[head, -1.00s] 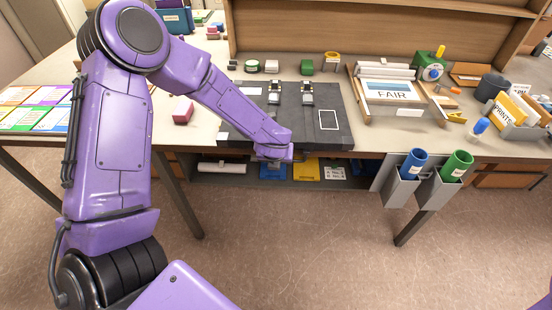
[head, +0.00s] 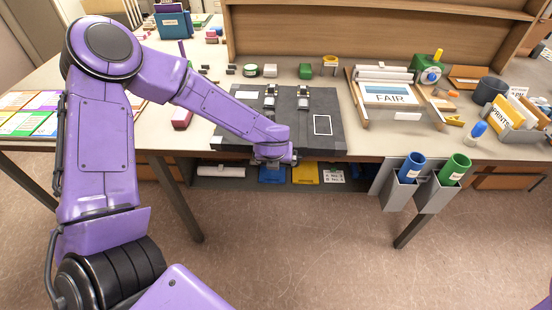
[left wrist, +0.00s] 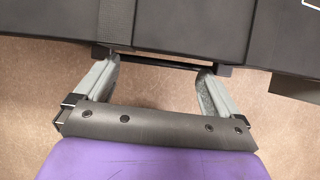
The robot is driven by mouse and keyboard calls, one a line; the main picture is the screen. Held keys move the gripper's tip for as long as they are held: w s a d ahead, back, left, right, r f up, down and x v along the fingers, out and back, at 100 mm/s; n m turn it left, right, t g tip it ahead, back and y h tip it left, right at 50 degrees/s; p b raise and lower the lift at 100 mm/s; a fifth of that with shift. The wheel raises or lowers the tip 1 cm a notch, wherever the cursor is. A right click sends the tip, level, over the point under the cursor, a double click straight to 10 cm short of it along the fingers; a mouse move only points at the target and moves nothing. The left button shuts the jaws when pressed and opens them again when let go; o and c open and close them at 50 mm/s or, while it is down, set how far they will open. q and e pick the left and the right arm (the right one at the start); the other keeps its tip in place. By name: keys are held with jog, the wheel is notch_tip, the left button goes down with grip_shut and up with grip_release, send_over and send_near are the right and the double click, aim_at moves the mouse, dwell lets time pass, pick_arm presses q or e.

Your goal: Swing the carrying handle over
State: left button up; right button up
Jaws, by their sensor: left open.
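A dark grey flat case (head: 292,128) lies on the table near its front edge, with two metal-buckled straps (head: 270,97) on top. In the left wrist view its front side (left wrist: 190,28) fills the top. A thin black bar, which looks like the carrying handle (left wrist: 165,61), runs along that side, across the fingertips. My left gripper (left wrist: 158,70) is open, with its two grey fingers spread and their tips at the bar. I cannot tell whether they touch it. In the head view my left gripper (head: 274,161) is at the case's front edge, mostly hidden by my wrist.
A wooden rack with a FAIR print (head: 390,94) stands right of the case. Blue (head: 413,166) and green (head: 455,168) tubes sit in holders at the table front. Coloured folders (head: 305,173) lie on the shelf below.

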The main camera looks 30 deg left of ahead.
pick_arm(q)
jog(key=shift+s+a, duration=0.1)
jog(key=shift+a, duration=0.05)
notch_tip(320, 180, up, 7)
jog(key=p, duration=0.6)
jog(key=shift+r, duration=0.1)
jog(key=b+v, duration=0.1)
jog(key=v, duration=0.9)
jog(key=shift+r, duration=0.2)
jog(key=shift+s, duration=0.1)
